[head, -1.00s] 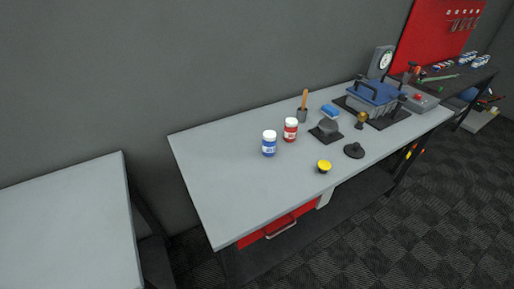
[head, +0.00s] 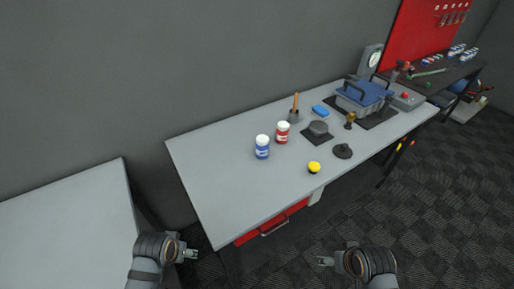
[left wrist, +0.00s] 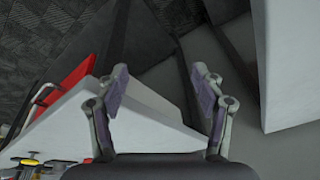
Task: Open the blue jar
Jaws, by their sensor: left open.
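The blue jar (head: 262,148) has a white lid and stands upright on the grey workbench (head: 215,180) in the head view. A red jar (head: 282,134) with a white lid stands just behind it to the right. My left gripper (head: 192,254) is in front of the bench's near left corner, well short of the jar. In the left wrist view my left gripper (left wrist: 162,85) is open and empty. My right gripper (head: 322,261) is over the floor in front of the bench, apart from everything; its jaws are too small to judge.
A yellow-topped button (head: 314,168), a black round knob (head: 342,151), a grey dish on a mat (head: 318,130), a brush cup (head: 294,115) and a blue-lidded container (head: 364,95) stand to the right. The bench left of the jars is clear. Another table (head: 70,225) stands left across a gap.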

